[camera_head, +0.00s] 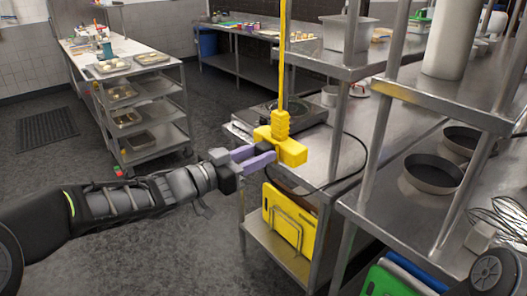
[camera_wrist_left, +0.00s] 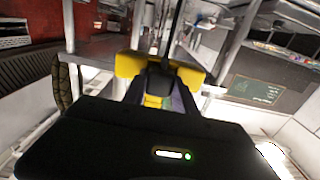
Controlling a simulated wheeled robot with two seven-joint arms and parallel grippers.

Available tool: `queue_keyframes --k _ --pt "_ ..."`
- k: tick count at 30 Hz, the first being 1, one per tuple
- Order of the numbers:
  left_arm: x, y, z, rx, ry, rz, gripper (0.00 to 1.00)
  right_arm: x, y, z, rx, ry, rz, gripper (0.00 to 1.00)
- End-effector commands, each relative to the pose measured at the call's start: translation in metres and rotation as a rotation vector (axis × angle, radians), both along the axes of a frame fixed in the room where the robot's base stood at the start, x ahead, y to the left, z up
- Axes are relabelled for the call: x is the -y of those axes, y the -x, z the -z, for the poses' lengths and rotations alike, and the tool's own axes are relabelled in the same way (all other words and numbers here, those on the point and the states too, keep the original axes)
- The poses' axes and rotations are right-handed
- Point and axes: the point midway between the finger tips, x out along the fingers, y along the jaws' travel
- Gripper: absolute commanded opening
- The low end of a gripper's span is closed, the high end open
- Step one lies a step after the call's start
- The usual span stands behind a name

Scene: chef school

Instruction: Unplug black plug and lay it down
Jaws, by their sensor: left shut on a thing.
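A yellow socket block (camera_head: 290,150) hangs from a yellow cable (camera_head: 282,60) at the front corner of the steel counter. My left gripper (camera_head: 257,156), with purple fingers, reaches up to its left side. In the left wrist view the black plug (camera_wrist_left: 160,76) sits between the fingers, against the yellow block (camera_wrist_left: 130,65), and its black cord runs upward. The gripper is shut on the plug. In the head view the plug is mostly hidden by the fingers and block. Whether its prongs are fully seated cannot be seen. My right gripper is not in view.
A hot plate (camera_head: 272,112) stands on the counter behind the block. A black cord (camera_head: 362,165) loops over the counter edge. Yellow boards (camera_head: 290,220) stand on the shelf below. Round pans (camera_head: 433,173) sit at the right.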

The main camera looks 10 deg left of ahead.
Motion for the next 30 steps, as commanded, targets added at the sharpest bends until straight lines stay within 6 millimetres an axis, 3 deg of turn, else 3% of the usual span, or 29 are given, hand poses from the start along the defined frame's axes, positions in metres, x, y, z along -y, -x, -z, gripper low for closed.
queue_keyframes --k 30 --pt "-0.021 0.025 -0.001 0.000 0.000 -0.001 0.00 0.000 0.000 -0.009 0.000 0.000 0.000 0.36"
